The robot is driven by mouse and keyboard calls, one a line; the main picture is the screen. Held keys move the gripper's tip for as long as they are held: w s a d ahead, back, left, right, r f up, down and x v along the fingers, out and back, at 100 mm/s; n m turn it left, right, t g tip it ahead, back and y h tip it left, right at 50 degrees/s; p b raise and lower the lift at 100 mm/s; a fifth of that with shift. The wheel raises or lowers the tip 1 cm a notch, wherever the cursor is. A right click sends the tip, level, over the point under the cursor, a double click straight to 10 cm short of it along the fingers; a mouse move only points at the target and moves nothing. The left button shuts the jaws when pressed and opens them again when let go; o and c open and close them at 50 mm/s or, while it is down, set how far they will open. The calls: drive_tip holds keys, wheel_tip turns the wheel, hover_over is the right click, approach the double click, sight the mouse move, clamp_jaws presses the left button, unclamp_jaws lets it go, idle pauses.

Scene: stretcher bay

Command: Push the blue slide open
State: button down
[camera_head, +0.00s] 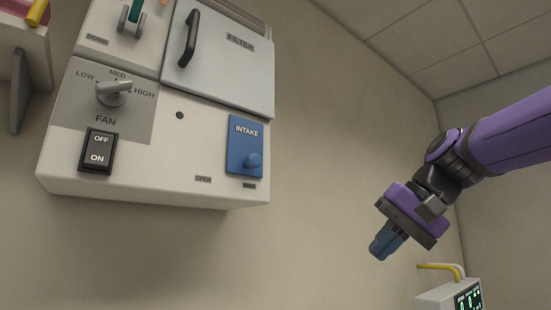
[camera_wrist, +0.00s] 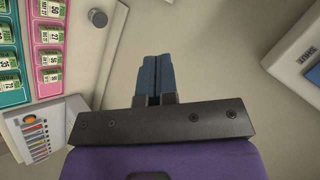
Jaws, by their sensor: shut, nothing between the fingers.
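The blue slide (camera_head: 244,143), labelled INTAKE, is on the right of the lower front of a white wall unit (camera_head: 150,185) in the head view. It has a round blue knob at its lower right. Small OPEN and second labels sit below it; the slide is above the right-hand label, to the right of OPEN. My gripper (camera_head: 383,248) is to the right of the unit and lower, well apart from the slide. Its blue fingers (camera_wrist: 154,76) are shut together and empty in the wrist view.
The unit also has a filter door (camera_head: 225,60), a fan dial (camera_head: 114,92) and an OFF/ON switch (camera_head: 97,151). A monitor (camera_head: 455,296) with a yellow hose stands at the lower right. The wall space between gripper and unit looks clear.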

drive_tip(key=w+a+r+n+g+y, duration=0.1)
drive_tip(key=w+r+y, duration=0.3)
drive_tip(key=r, duration=0.6)
drive_tip(key=w+a+r+n+y, duration=0.1)
drive_tip(key=w+r+y, duration=0.3)
drive_tip(key=r, duration=0.6)
drive_tip(key=shift+w+a+r+g, duration=0.15)
drive_tip(key=shift+w+a+g, duration=0.25)
drive_tip(key=shift+w+a, duration=0.65)
drive_tip(key=shift+w+d, duration=0.15)
drive_tip(key=shift+d, duration=0.05)
approach(251, 144)
wheel_tip(251, 144, down, 5)
drive_tip(key=w, duration=0.2)
drive_tip(key=a, duration=0.1)
drive_tip(key=s+a, duration=0.1)
drive_tip(key=a, duration=0.1)
drive_tip(key=s+a, duration=0.1)
drive_tip(key=shift+s+a+f, duration=0.2)
drive_tip(key=shift+f, duration=0.2)
